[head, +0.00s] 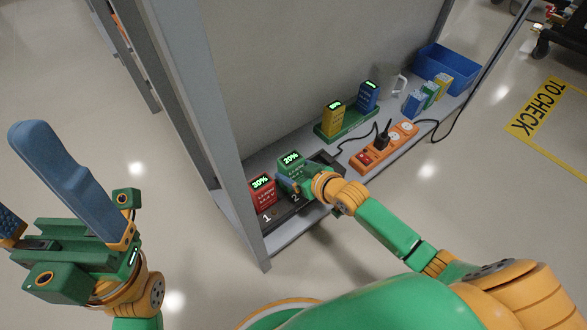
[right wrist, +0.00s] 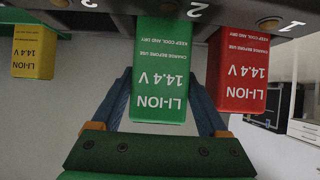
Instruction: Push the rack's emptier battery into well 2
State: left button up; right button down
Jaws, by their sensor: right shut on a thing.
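A green battery (head: 291,160) reading 20% stands upright over well 2 of the dark charger (head: 286,217). My right gripper (head: 292,182) is shut on it, with a blue finger on each side in the right wrist view (right wrist: 162,105). There the green battery (right wrist: 160,70) meets the charger at mark 2; I cannot tell how deep it sits. A red battery (head: 262,190) reading 30% stands in well 1. The green rack (head: 347,132) holds a yellow battery (head: 333,120) and a blue battery (head: 368,97); their readings are too small to read surely. My left gripper (head: 30,185) is open and empty.
An orange power strip (head: 385,147) with a black plug lies right of the charger. A mug (head: 398,84), several small boxes (head: 428,95) and a blue bin (head: 446,70) stand farther along the shelf. A grey post (head: 205,110) rises at the shelf's left end.

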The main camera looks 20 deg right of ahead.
jog(key=shift+f+b, duration=0.55)
jog(key=shift+f, duration=0.3)
dwell(0.7)
grip_release()
